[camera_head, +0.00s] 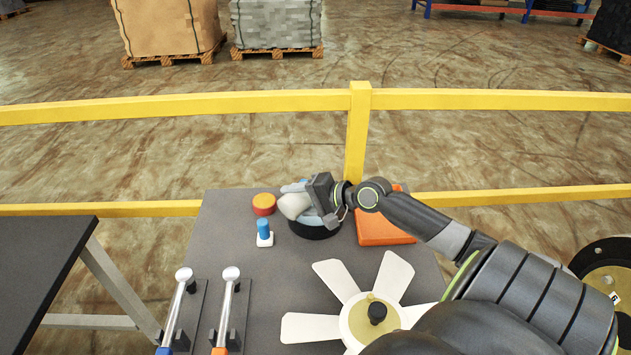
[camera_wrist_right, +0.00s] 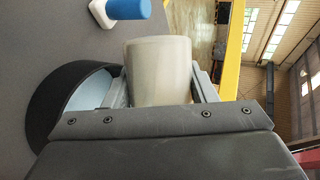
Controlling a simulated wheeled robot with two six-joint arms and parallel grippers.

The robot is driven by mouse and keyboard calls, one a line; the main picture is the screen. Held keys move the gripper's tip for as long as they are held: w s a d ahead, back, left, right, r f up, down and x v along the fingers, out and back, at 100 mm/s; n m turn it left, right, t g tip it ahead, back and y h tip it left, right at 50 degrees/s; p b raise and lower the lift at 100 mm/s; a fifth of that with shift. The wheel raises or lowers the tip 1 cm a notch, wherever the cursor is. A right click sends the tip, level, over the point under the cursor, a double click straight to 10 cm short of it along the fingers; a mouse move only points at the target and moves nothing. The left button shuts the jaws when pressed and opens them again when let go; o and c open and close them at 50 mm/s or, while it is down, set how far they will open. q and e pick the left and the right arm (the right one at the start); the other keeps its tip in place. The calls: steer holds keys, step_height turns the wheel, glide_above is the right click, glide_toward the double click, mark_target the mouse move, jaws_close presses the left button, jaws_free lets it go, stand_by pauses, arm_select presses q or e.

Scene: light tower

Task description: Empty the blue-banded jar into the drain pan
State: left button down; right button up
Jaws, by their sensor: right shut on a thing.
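My right gripper (camera_head: 300,200) is shut on a whitish jar (camera_head: 292,206), over the far part of the grey table. In the right wrist view the jar (camera_wrist_right: 158,72) sits between the two fingers. The wrist is rolled over, and the jar lies tipped well over on its side. No blue band shows on the visible part of the jar. The round black drain pan (camera_head: 317,232) is just below the gripper, partly hidden by it. Its pale blue inside shows in the wrist view (camera_wrist_right: 92,88); I cannot tell what it holds. My left gripper is not in view.
A red-and-yellow round button (camera_head: 264,204) and a white block with a blue cylinder (camera_head: 264,235) stand left of the pan. An orange tray (camera_head: 385,236) is right of it. A white-bladed fan (camera_head: 340,280) and two levers (camera_head: 228,290) stand nearer. A yellow rail (camera_head: 220,104) runs behind.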

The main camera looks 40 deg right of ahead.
steer(key=shift+d+r+m+y+b, duration=0.2)
steer(key=shift+r+m+y+b, duration=0.1)
steer(key=shift+r+m+y, duration=0.15)
stand_by(1.2)
steer(key=shift+d+f+m+y+b, duration=0.2)
steer(key=shift+f+m+y+b, duration=0.3)
steer(key=shift+b, duration=0.7)
stand_by(0.3)
